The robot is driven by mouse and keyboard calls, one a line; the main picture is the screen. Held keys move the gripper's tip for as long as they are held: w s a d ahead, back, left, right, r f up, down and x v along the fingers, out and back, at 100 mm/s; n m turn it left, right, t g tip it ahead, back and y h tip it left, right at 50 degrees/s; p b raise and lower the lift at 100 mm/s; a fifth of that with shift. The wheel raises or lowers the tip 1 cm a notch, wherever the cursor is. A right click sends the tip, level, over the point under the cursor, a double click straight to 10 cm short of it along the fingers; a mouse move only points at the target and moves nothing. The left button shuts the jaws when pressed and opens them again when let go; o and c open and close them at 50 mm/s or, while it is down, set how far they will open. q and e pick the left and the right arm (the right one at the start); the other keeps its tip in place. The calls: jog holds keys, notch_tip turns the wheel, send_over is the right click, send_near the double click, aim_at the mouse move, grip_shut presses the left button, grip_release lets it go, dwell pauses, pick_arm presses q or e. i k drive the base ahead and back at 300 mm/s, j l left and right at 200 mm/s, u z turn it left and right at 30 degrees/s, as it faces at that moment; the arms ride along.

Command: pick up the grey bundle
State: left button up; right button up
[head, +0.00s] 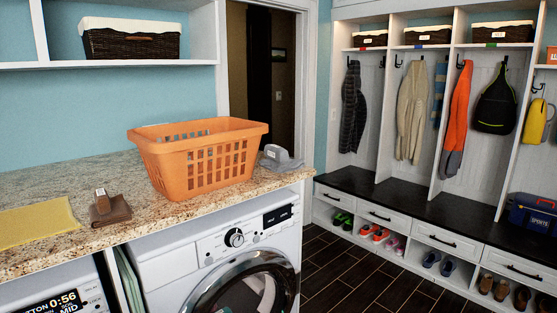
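The grey bundle (281,161) lies on the right end of the speckled stone counter (195,210), close to the counter's edge. It looks like folded grey cloth with a pale label on it. It sits just right of the orange laundry basket (205,160), which hides part of its left side. Neither of my grippers is in view.
A brown folded item (110,207) with a tag and a yellow cloth (38,220) lie left of the basket. A washer (235,250) stands under the counter. A doorway is behind. Cubbies with coats and a bench (420,213) are right, across dark floor.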

aim_at(277, 160)
jog(key=i+u, duration=0.1)
jog(key=u, duration=0.25)
jog(key=l+u, duration=0.15)
jog(key=u, duration=0.2)
jog(key=i+l+u, duration=0.1)
jog(key=u, duration=0.25)
jog(key=i+l+u, duration=0.2)
jog(key=l, duration=0.25)
jog(key=i+l+u, duration=0.2)
jog(key=l, duration=0.25)
jog(key=l+u, duration=0.15)
jog(key=l, duration=0.3)
jog(key=i+l+u, duration=0.2)
jog(key=l, duration=0.3)
